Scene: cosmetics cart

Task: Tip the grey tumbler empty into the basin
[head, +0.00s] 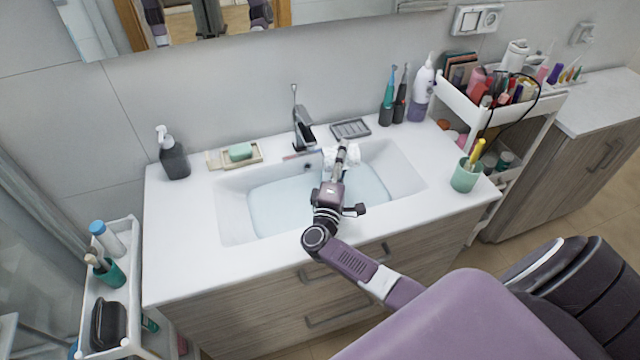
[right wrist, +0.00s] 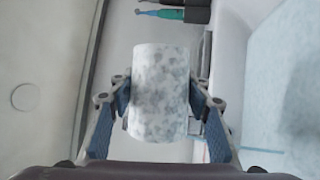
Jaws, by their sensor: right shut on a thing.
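The grey tumbler (head: 354,155), pale with grey mottling, is held over the back part of the basin (head: 232,205), near the faucet. My right gripper (head: 341,153) is shut on it, with a finger on each side in the right wrist view (right wrist: 160,100). The tumbler (right wrist: 160,85) looks tipped onto its side there, judging by the toothbrush behind it. Its opening and inside cannot be made out. The basin holds a pale blue surface like water. My gripper and wrist hide part of the tumbler in the head view. My left gripper is not in view.
The faucet (head: 303,132) stands behind the basin, with a soap dish (head: 255,156) to its left and a dark grey tray (head: 350,129) to its right. A dark dispenser (head: 173,153) stands at the left. A green cup (head: 464,177) stands on the right counter.

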